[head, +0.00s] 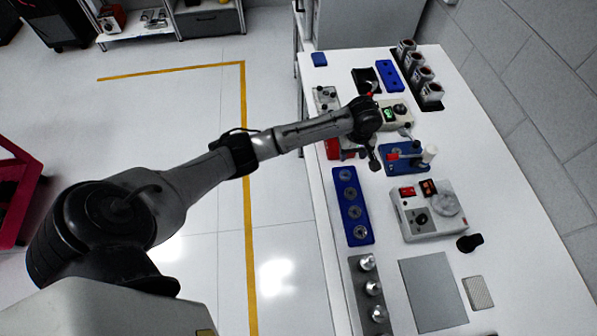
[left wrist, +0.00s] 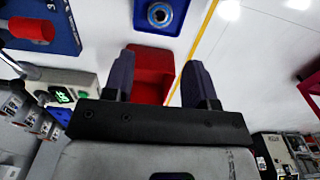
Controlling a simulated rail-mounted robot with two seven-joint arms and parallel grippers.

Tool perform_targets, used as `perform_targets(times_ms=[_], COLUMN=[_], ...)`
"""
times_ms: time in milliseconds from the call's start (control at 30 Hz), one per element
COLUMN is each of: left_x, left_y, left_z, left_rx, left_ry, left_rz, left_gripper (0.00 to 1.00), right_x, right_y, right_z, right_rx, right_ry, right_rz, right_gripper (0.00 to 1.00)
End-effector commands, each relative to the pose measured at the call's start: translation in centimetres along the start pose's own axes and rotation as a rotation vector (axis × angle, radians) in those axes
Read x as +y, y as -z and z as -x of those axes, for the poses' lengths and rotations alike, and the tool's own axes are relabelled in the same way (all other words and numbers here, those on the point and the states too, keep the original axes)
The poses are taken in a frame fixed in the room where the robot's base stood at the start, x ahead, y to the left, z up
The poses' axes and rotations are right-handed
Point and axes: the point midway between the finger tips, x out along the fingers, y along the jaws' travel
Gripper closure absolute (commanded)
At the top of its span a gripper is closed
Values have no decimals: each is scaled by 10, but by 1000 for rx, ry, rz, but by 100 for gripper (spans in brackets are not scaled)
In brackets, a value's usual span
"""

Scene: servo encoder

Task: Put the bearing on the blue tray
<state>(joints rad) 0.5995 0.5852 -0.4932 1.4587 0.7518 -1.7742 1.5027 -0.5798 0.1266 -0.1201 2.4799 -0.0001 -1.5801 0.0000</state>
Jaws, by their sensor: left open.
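A long blue tray (head: 366,239) lies along the table's left side with several round metallic parts in it. One of these, a ring that looks like a bearing (head: 346,175), sits at its far end. I cannot tell for sure which part is the task's bearing. My left gripper (head: 374,163) is beyond the tray's far end, above the table. Its two dark fingers (left wrist: 158,85) are apart with nothing between them. My right gripper is not in view.
A red bin (left wrist: 150,75) lies beyond the fingers. A blue fixture (head: 397,164) with a red part and white cylinder stands right of the gripper. A control box (head: 408,228), grey plate (head: 432,293) and knob rack (head: 358,292) stand nearer. Another blue holed block (head: 390,76) lies farther back.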

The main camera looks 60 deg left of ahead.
Motion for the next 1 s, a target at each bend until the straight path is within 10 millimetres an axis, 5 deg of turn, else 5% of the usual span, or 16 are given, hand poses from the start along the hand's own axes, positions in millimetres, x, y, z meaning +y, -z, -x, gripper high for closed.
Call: perform_targets(times_ms=[167, 333, 500, 700, 1000], left_x=[-8, -39, -93, -163, -237], left_y=[-24, -97, -172, -224, -244], left_z=[-19, -62, -86, -80, -51], left_rx=[-4, -7, 25, 119, 253], left_ry=[-9, -65, -161, -230, -201], left_rz=[-104, -425, -771, -1058, -1272], left_gripper=[48, 48, 48, 48, 48], right_x=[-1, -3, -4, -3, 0], right_y=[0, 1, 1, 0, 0], right_z=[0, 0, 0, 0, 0], right_rx=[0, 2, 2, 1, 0], right_ry=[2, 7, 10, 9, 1], right_rz=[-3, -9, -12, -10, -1], right_gripper=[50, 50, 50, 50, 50])
